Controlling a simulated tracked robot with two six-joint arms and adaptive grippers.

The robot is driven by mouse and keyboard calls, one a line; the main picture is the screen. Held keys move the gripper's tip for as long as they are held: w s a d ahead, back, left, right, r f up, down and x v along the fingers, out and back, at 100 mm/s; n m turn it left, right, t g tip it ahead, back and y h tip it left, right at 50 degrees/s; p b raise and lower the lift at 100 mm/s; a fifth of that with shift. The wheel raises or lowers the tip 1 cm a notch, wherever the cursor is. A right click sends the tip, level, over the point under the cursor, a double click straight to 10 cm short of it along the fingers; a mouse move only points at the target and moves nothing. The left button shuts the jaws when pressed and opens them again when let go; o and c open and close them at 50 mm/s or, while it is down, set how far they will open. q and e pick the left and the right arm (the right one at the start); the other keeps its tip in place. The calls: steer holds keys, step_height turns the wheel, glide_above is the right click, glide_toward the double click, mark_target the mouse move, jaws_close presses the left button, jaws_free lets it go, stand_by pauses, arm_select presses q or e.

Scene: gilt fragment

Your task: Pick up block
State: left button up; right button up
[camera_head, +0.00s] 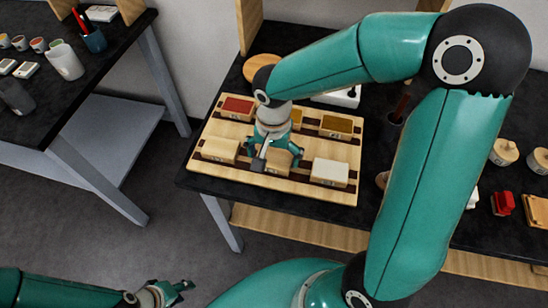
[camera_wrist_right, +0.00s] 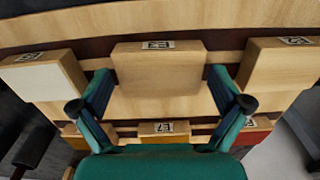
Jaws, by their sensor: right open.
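A wooden tray (camera_head: 215,128) on the dark table holds two rows of blocks. The front row has a plain wood block (camera_head: 220,150) at left, another plain middle block (camera_head: 279,162) and a white-topped block (camera_head: 330,172) at right. My right gripper (camera_head: 275,158) points down over the middle front block and partly hides it. In the right wrist view its open fingers (camera_wrist_right: 160,82) are spread to either side of the middle block (camera_wrist_right: 157,66), with gaps between. My left gripper (camera_head: 180,287) is low at the bottom left, away from the tray; its jaw opening is unclear.
The back row holds a red-topped block (camera_head: 237,107), a yellow-brown block (camera_head: 336,124) and one partly hidden by my arm. Neighbouring blocks flank the fingers closely. Small red and wooden items stand at right. A second table (camera_head: 110,50) with cups is at left.

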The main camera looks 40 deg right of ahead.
steer(key=shift+f, duration=0.35)
steer(key=c, duration=0.9)
steer(key=shift+r, duration=0.2)
